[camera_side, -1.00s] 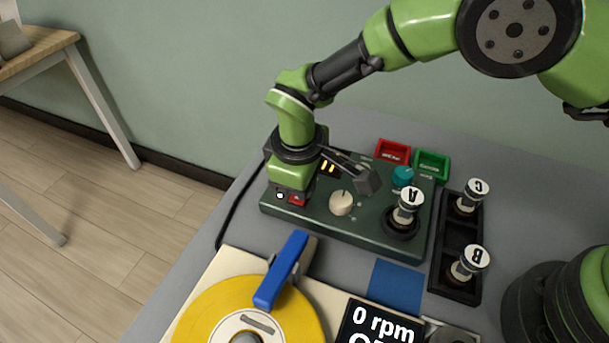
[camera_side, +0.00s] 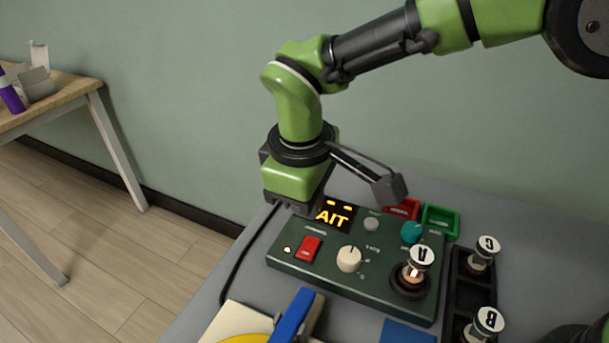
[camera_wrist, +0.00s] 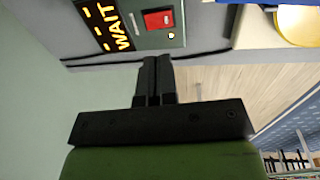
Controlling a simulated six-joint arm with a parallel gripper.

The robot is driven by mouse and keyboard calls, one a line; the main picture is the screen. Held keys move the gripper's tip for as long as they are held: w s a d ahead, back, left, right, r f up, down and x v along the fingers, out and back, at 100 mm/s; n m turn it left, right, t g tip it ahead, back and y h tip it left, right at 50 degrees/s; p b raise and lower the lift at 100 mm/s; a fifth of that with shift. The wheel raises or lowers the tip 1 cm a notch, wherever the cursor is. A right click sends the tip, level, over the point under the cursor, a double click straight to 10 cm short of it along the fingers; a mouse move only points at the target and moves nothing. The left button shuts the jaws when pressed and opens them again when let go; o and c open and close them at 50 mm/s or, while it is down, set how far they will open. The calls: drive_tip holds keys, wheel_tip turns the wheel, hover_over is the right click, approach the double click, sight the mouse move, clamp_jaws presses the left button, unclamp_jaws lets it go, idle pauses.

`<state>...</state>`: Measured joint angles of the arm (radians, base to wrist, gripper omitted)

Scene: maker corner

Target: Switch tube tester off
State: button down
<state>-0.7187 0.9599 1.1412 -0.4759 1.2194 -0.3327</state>
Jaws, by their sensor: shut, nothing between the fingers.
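The tube tester (camera_side: 330,270) is a dark green box on the grey table. Its display (camera_side: 333,216) glows amber; in the wrist view the display (camera_wrist: 108,25) reads WAIT. The red rocker switch (camera_side: 308,249) sits at the tester's left part, beside a small lit lamp (camera_side: 287,250); the switch also shows in the wrist view (camera_wrist: 158,19). Tube A (camera_side: 416,273) stands in the tester's socket with an orange glow. My gripper (camera_wrist: 158,62) is shut and empty, above the tester's back left edge and apart from the switch.
Tubes C (camera_side: 484,252) and B (camera_side: 484,325) stand in a black rack to the right. A red tray and a green tray (camera_side: 440,219) lie behind the tester. A cream knob (camera_side: 349,259) is right of the switch.

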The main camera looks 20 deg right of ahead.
wheel_tip(320, 180, up, 4)
drive_tip(key=r, duration=0.1)
hover_over(314, 242)
drive_tip(key=s+a, duration=0.2)
drive_tip(key=a, duration=0.1)
drive_tip(key=shift+s+d+f, duration=0.15)
drive_tip(key=shift+d+f, duration=0.1)
drive_tip(key=shift+w+d, duration=0.45)
drive_tip(key=shift+d, duration=0.1)
drive_tip(key=shift+f, duration=0.1)
drive_tip(key=f, duration=0.9)
drive_tip(key=w+d+f, duration=0.1)
drive_tip(key=f, duration=0.3)
drive_tip(key=shift+w+d+f, duration=0.1)
drive_tip(key=shift+f, duration=0.3)
